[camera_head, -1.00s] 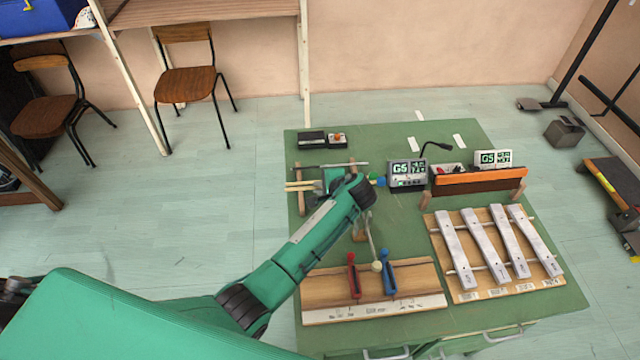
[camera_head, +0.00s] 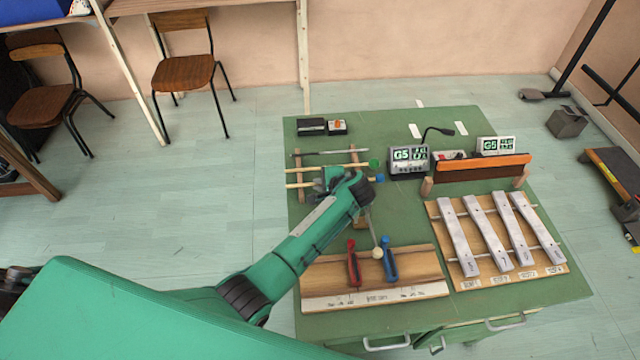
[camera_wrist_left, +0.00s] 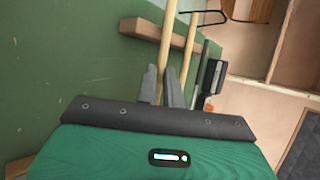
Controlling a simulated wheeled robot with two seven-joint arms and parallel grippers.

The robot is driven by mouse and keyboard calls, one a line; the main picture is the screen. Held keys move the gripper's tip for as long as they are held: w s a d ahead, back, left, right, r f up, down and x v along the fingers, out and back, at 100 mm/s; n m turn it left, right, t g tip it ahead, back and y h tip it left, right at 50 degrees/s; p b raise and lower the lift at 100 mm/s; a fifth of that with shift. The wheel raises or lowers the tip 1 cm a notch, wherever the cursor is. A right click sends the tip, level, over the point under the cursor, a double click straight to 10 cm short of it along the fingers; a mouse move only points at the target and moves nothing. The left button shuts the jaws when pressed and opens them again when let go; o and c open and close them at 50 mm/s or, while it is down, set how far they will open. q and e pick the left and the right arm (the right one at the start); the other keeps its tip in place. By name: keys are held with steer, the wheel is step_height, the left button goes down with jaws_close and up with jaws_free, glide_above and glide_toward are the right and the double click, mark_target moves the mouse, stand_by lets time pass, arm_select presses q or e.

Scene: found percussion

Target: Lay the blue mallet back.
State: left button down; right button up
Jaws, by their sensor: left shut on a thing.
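The blue mallet's blue head (camera_head: 379,178) shows just right of my left gripper (camera_head: 328,180) in the head view. Its pale wooden handle (camera_head: 294,186) comes out on the gripper's left. My left gripper is shut on this handle, over the wooden rack (camera_head: 302,198). In the left wrist view, the handle (camera_wrist_left: 168,32) runs between the fingers and crosses a rack rail (camera_wrist_left: 132,25); I cannot tell whether they touch. The green mallet (camera_head: 375,164) lies beside it, on the far side. My right gripper is not in view.
A grey rod (camera_head: 325,152) lies at the rack's far end. A display box (camera_head: 408,160) stands right of the mallet heads. Nearer are a wooden board (camera_head: 325,285) with red (camera_head: 353,265) and blue (camera_head: 389,262) pieces, and metal bars (camera_head: 490,232).

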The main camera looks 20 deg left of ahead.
arm_select(q)
steer(key=shift+f, duration=0.3)
steer(key=c, duration=1.5)
jaws_free()
steer(key=shift+o, duration=0.2)
steer(key=shift+r, duration=0.1)
